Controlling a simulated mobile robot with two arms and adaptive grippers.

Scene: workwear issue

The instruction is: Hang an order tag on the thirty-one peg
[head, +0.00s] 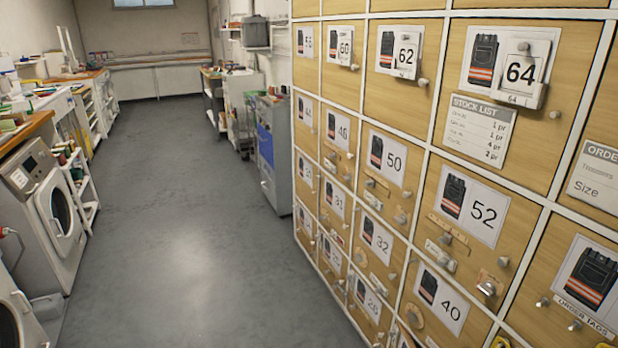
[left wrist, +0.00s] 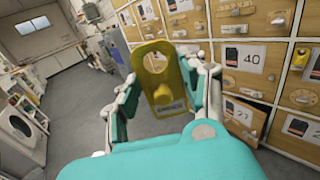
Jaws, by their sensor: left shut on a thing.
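My left gripper (left wrist: 166,90), with teal fingers, is shut on a yellow order tag (left wrist: 153,84) in the left wrist view. The tag stands upright, with a round hole near its top and a small label low down whose text I cannot read. The door marked 31 (head: 337,201) is in the head view, in the narrow columns at the left of the locker wall. Small pegs show below its picture, but I cannot tell whether anything hangs on them. Neither gripper shows in the head view. My right gripper is in no view.
Wooden doors with numbered cards and knobs fill the right, including 52 (head: 485,213), 50 (head: 394,161) and 64 (head: 520,72). A door labelled order tags (head: 583,318) is at lower right. A washing machine (head: 52,215) stands left. The grey floor (head: 190,240) between is clear.

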